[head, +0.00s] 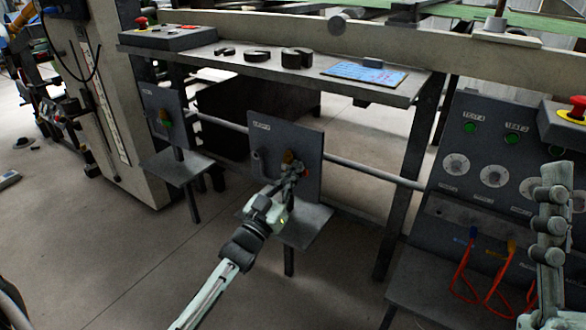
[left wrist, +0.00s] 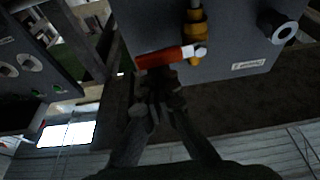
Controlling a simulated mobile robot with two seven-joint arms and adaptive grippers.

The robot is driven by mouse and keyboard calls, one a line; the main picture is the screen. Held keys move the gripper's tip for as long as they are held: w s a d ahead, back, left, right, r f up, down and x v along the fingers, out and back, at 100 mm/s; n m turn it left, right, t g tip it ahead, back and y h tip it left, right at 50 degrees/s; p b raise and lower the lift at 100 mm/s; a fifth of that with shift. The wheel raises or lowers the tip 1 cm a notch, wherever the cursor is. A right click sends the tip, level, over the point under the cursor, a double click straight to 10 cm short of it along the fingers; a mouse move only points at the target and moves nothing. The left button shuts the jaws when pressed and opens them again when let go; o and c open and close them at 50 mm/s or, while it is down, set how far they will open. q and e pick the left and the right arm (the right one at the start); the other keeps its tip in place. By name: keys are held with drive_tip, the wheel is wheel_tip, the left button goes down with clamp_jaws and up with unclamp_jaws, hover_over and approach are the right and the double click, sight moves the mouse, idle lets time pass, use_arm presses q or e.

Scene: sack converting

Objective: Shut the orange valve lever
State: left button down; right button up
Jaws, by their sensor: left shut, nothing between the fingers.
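The valve lever, with a red-orange grip, shows best in the left wrist view (left wrist: 165,57). It extends sideways from a yellow valve body (left wrist: 196,35), roughly crosswise to the pipe piece there. The valve is on a grey panel (head: 262,130) under the bench, where the orange valve part (head: 288,157) shows just above my gripper. My left gripper (head: 294,172) is shut and empty. Its fingertips (left wrist: 155,78) are close by the lever in the wrist view; I cannot tell whether they touch. My right arm (head: 552,230) stands at the right edge; its finger state is unclear.
Another panel with a valve (head: 165,116) stands to the left. A bench (head: 225,58) with dark rings and a blue sheet is above. A test panel (head: 480,140) with dials and red cable loops is at the right. A horizontal pipe (head: 375,172) runs between the panels.

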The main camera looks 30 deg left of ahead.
use_arm(q)
drive_tip(key=shift+f+m, duration=0.2)
drive_tip(key=shift+m, duration=0.3)
wheel_tip(320, 180, up, 5)
drive_tip(key=p, duration=0.4)
drive_tip(key=f+v, duration=0.1)
drive_tip(key=v, duration=0.9)
use_arm(e)
drive_tip(key=w+a+f+g+h, duration=0.2)
drive_tip(key=w+f+g, duration=0.1)
drive_tip(key=f+g, duration=0.4)
drive_tip(key=shift+w+f, duration=0.15)
drive_tip(key=shift+f, duration=0.65)
